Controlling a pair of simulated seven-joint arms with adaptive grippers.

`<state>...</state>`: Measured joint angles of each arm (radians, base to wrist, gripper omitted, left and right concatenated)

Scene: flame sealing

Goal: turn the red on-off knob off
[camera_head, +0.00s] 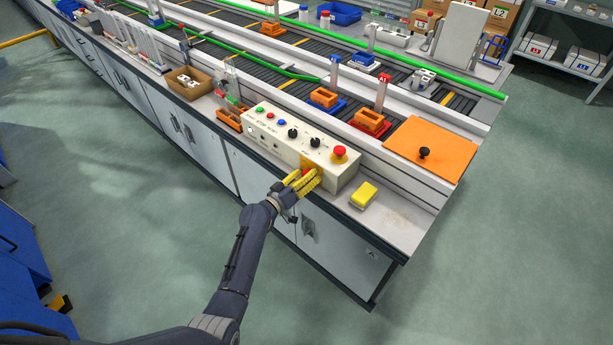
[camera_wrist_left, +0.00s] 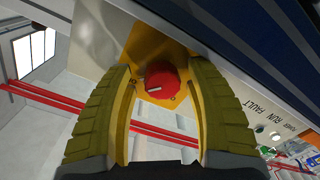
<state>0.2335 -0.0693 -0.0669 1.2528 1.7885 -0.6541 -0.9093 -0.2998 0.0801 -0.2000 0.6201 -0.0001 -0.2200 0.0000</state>
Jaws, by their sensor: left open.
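The red on-off knob (camera_wrist_left: 161,82) sits on a yellow plate (camera_wrist_left: 150,45) and shows a short white mark across its face in the left wrist view. The plate (camera_head: 312,163) is on the front face of the beige control box (camera_head: 270,133). In the head view my gripper hides the knob. My left gripper (camera_head: 305,181) has yellow fingers and is open at the front of the box. In the left wrist view its fingers (camera_wrist_left: 160,95) stand on either side of the knob; I cannot tell whether they touch it. My right gripper is not in view.
A red mushroom button (camera_head: 339,152) and black dials (camera_head: 292,133) are on the box top. A yellow block (camera_head: 363,195) lies on the bench right of the box. An orange plate with a black handle (camera_head: 430,148) lies farther right. Floor in front is clear.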

